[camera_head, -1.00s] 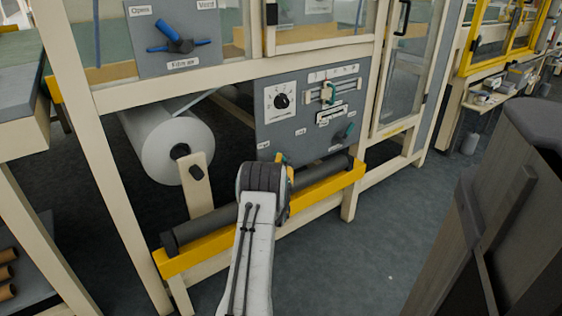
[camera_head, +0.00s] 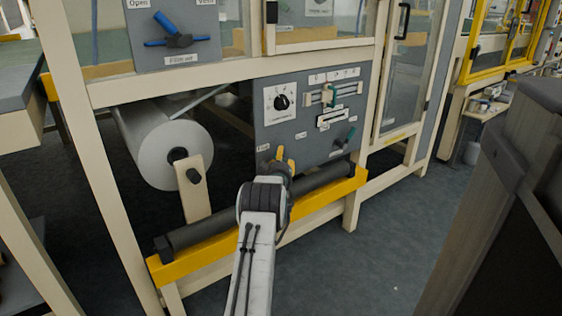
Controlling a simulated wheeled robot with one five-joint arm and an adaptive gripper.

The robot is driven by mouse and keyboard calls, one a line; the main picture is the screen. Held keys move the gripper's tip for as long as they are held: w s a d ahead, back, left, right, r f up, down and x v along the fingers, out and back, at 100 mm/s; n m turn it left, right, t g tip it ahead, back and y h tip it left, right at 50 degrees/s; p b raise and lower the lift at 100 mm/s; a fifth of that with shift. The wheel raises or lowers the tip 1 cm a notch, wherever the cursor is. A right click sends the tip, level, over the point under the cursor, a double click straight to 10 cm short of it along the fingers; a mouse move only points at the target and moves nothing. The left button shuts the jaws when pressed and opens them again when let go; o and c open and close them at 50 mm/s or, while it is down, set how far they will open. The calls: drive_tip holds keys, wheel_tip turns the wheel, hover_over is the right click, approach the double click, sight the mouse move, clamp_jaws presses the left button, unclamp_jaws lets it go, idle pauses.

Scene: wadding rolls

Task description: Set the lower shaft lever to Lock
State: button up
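A grey control panel (camera_head: 300,110) carries small white labels whose text is too small to read surely. My wrist hides part of the roller below.
A dark roller (camera_head: 215,232) and yellow bar (camera_head: 205,255) run across below. A white roll (camera_head: 170,145) hangs left. A blue lever (camera_head: 177,41) is above.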

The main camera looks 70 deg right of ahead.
drive_tip(key=shift+d, duration=0.1)
idle(0.3)
clamp_jaws()
